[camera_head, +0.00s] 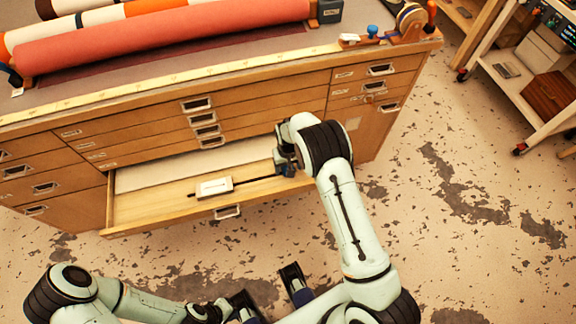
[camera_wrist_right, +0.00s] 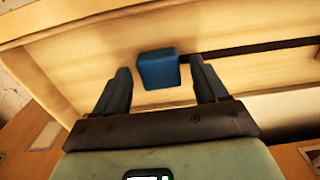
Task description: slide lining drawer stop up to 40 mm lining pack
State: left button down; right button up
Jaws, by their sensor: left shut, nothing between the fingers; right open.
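The lining drawer (camera_head: 150,207) is pulled out of the wooden cabinet. A small white pack with a dark mark (camera_head: 214,187) lies in it on a thin dark rail (camera_head: 255,179). The blue stop (camera_head: 287,171) is at the right end of the rail, apart from the pack. My right gripper (camera_head: 282,163) is down over the drawer's right end, partly hidden by its wrist. In the right wrist view the gripper (camera_wrist_right: 163,75) is open, with the blue stop (camera_wrist_right: 158,70) showing between its fingers, not gripped. My left gripper (camera_head: 222,308) is shut and empty at the bottom, outside the drawer.
Pale lining (camera_head: 200,165) covers the drawer's rear. Closed drawers sit above and beside it. The cabinet top (camera_head: 250,48) carries large rolls (camera_head: 165,38), a rule along the front edge and small tools at right. A shelf cart (camera_head: 530,75) stands at the upper right. Floor at right is clear.

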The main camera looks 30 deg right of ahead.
grip_shut()
jog(key=w+a, duration=0.1)
jog(key=a, duration=0.3)
jog(key=w+a, duration=0.1)
jog(key=a, duration=0.3)
jog(key=w+a, duration=0.1)
jog(key=a, duration=0.4)
jog(key=shift+w+a+b, duration=0.1)
jog(key=shift+b, duration=0.3)
grip_release()
jog(key=shift+r, duration=0.15)
notch_tip(320, 180, up, 13)
jog(key=p, duration=0.1)
